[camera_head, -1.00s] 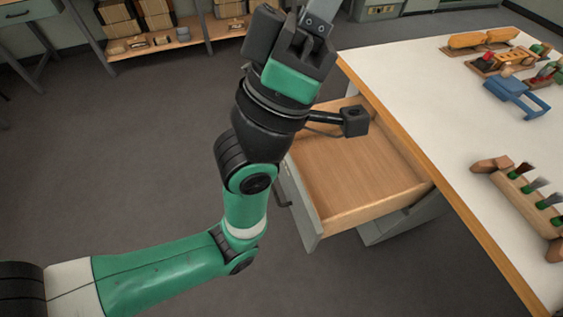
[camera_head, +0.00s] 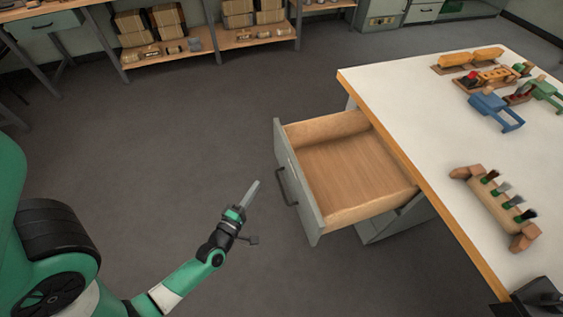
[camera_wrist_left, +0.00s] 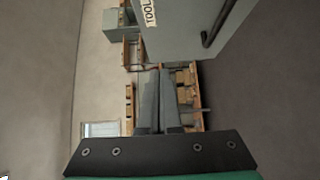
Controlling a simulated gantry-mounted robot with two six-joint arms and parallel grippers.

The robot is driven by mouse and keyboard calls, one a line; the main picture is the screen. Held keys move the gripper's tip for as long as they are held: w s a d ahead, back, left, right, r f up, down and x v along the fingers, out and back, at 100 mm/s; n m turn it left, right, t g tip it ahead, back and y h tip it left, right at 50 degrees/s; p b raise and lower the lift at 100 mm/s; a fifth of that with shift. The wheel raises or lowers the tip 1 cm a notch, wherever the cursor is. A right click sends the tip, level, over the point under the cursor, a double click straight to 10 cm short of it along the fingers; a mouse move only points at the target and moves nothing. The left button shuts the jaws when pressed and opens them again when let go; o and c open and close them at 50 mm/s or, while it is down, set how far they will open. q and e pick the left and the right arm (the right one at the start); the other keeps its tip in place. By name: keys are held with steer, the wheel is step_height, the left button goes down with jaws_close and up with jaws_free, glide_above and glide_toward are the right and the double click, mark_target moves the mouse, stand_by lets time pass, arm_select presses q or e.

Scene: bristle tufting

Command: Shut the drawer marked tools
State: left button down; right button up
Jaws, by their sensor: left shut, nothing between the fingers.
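The tools drawer (camera_head: 350,165) is pulled out from the bench's left side, with an empty wooden inside and a grey front (camera_head: 300,190) with a dark handle (camera_head: 285,188). In the left wrist view the drawer front (camera_wrist_left: 185,35) shows at the top, with a label reading "TOOL" (camera_wrist_left: 150,12), cut off by the frame edge, and the handle (camera_wrist_left: 218,25). My left gripper (camera_head: 253,189) is shut and empty, left of the drawer front and apart from it. Its fingers also show in the left wrist view (camera_wrist_left: 158,85). My right gripper is not in view.
The white bench top (camera_head: 400,95) with a wooden edge holds a wooden brush rack (camera_head: 495,205), a blue fixture (camera_head: 495,108) and other small fixtures. A dark object (camera_head: 540,297) is at the bench's near corner. Shelves (camera_head: 165,50) stand at the back. Floor left of the drawer is clear.

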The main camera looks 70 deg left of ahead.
arm_select(q)
glide_toward(286, 155)
steer(key=x, duration=0.5)
steer(key=shift+w+a, duration=0.15)
steer(key=shift+a, duration=0.25)
steer(key=shift+w+f, duration=0.1)
steer(key=shift+w, duration=0.1)
